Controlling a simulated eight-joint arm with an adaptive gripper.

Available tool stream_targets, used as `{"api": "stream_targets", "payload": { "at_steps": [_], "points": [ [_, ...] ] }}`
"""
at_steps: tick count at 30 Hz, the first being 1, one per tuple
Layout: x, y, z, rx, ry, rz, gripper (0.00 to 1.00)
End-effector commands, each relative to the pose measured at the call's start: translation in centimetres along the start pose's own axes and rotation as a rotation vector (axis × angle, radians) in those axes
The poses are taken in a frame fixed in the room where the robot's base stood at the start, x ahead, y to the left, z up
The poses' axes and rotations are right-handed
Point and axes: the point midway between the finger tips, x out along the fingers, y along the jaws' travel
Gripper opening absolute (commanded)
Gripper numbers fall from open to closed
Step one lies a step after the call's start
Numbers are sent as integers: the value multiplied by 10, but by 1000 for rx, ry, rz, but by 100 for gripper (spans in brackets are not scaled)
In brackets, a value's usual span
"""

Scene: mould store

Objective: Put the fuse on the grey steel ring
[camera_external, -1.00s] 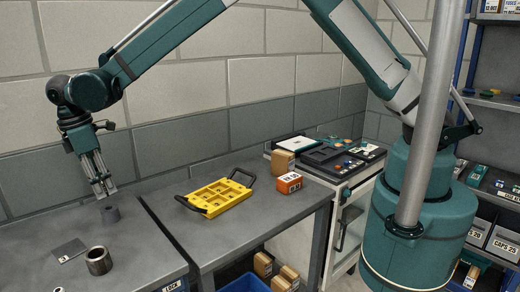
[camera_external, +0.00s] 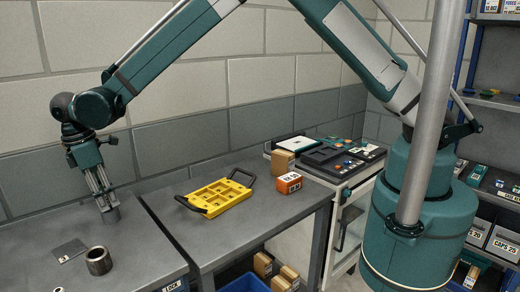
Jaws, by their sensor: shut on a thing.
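The grey steel ring (camera_external: 98,261) is a short, thick-walled hollow cylinder standing on the left bench, near its front. My gripper (camera_external: 108,207) points down at the same bench, behind and slightly right of the ring and apart from it. Its fingers are shut on a small dark grey block-like piece (camera_external: 112,215), which I take to be the fuse. The fingers hide its upper part. The piece is at or very near the bench top; I cannot tell whether it still touches it.
A flat grey plate (camera_external: 68,250) lies left of the ring. A yellow tray (camera_external: 214,197) with black handles lies on the right bench, with an orange box (camera_external: 289,183) and a cardboard box (camera_external: 283,162) beyond it. A gap separates the benches.

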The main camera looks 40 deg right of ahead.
Motion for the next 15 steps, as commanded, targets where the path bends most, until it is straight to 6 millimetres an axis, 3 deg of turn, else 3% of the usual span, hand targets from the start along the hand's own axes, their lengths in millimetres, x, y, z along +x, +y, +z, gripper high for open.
{"api": "stream_targets", "payload": {
  "at_steps": [11,12,15],
  "points": [
    [4,0,0,0,0,0,10],
    [3,0,0,0,0,0,26],
    [3,0,0,0,0,0,36]
  ]
}}
